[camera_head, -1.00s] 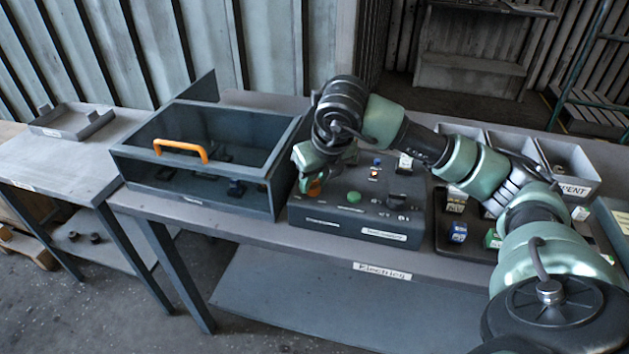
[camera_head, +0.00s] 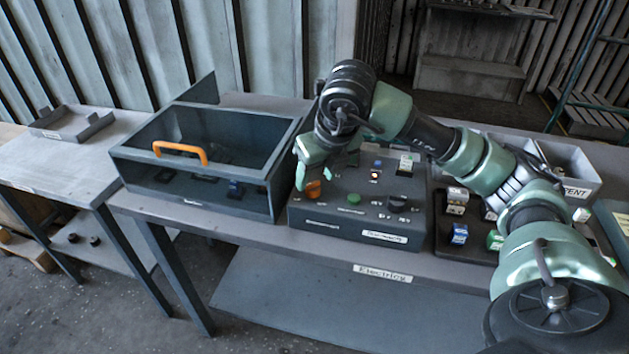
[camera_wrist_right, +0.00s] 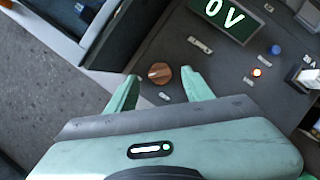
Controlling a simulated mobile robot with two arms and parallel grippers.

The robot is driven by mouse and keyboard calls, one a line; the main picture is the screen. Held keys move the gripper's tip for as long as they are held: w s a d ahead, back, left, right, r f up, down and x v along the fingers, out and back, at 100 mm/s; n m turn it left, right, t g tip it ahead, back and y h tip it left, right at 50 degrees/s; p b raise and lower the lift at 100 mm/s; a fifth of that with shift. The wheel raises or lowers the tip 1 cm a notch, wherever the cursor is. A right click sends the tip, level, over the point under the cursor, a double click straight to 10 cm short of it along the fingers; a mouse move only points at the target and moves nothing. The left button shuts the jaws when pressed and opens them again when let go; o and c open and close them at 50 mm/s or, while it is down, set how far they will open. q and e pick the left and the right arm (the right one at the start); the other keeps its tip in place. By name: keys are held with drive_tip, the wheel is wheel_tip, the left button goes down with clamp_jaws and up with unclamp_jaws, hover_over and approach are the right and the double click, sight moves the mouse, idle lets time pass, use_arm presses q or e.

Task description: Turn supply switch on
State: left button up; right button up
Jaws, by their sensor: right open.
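A dark control box (camera_head: 345,222) stands on the table, with an orange knob (camera_head: 313,189) at its left end. The knob also shows in the right wrist view (camera_wrist_right: 159,73), just beyond and between the fingertips. My right gripper (camera_head: 303,178) is open beside the knob, its hand partly covering the box's back left. A display reading "0 V" (camera_wrist_right: 228,14) shows in the wrist view. A lit orange-red lamp (camera_wrist_right: 257,72) and a blue button (camera_wrist_right: 275,49) sit near it. My left gripper is not in view.
A green button (camera_head: 354,198) and a black knob (camera_head: 400,194) are on the box. A tray of small blocks (camera_head: 470,243) stands right.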

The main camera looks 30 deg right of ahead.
drive_tip(key=v, duration=0.5)
idle(0.5)
